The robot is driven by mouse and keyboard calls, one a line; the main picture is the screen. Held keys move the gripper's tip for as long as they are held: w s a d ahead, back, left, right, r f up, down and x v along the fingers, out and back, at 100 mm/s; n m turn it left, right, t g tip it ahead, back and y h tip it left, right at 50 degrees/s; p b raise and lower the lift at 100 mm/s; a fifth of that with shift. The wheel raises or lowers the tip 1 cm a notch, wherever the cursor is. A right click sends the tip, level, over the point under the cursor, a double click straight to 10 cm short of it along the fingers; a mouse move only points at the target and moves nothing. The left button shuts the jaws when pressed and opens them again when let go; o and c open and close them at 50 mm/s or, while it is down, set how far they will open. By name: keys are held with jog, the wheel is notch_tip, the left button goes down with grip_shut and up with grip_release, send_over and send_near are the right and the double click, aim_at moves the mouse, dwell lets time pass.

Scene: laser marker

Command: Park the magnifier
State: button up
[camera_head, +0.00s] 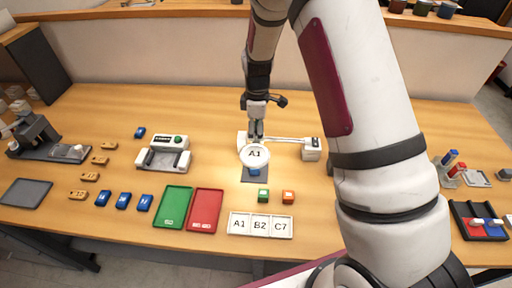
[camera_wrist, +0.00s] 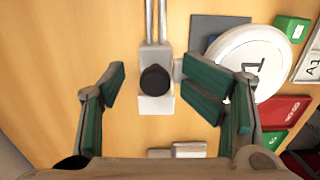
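My gripper (camera_head: 256,136) is above the block. In the wrist view, my gripper (camera_wrist: 160,88) is open, with green-padded fingers on either side of the knob and gaps between. The fingertips are partly hidden in the head view.
A blue block (camera_head: 255,171) lies under the lens. Green (camera_head: 263,195) and orange (camera_head: 288,197) blocks and a labelled A1/B2/C7 tray (camera_head: 261,236) are in front. Green (camera_head: 173,206) and red (camera_head: 205,210) trays and a white device (camera_head: 164,154) stand left. The table behind is mostly clear.

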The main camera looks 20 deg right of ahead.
aim_at(292, 139)
jog(key=shift+w+d+f, duration=0.1)
jog(key=shift+w+d, duration=0.05)
jog(key=shift+c, duration=0.6)
jog(key=c, duration=0.3)
jog(key=shift+w, duration=0.1)
jog(key=shift+d, duration=0.1)
jog(key=shift+s+d+p, duration=0.35)
jog(key=shift+s+d, duration=0.35)
jog(key=shift+d, duration=1)
jog(key=shift+s+d+p, duration=0.3)
jog(key=shift+s+d, duration=0.45)
jog(key=shift+d, duration=1)
jog(key=shift+s+d+p, duration=0.35)
jog(key=shift+s+d, duration=0.35)
jog(key=shift+d, duration=1)
jog(key=o, duration=0.5)
jog(key=shift+a, duration=0.1)
notch_tip(292, 139, up, 7)
jog(key=p, duration=0.1)
jog(key=shift+p, duration=0.3)
